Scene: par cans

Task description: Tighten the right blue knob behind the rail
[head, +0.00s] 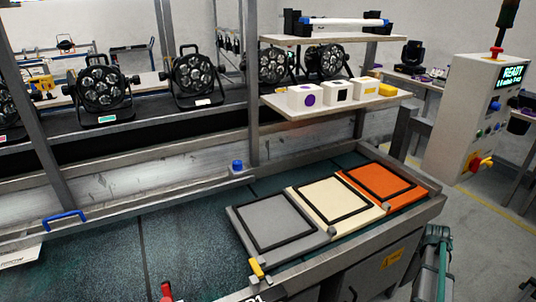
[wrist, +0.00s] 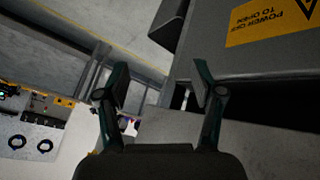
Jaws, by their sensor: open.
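A blue handle-like piece (head: 65,216) sits further left along the same rail. My gripper (wrist: 158,82) is open in the wrist view, its two dark green fingers apart with nothing between them. In the head view my gripper shows at the lower right, beside the bench's right end, far from the blue knob. The blue knob is not visible in the wrist view.
Grey, cream and orange trays (head: 325,203) lie on the bench's right half. A shelf with small boxes (head: 335,104) overhangs behind them. A control panel (head: 475,115) stands at right. A yellow warning label (wrist: 270,24) is on the cabinet near my gripper. The bench's left half is mostly clear.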

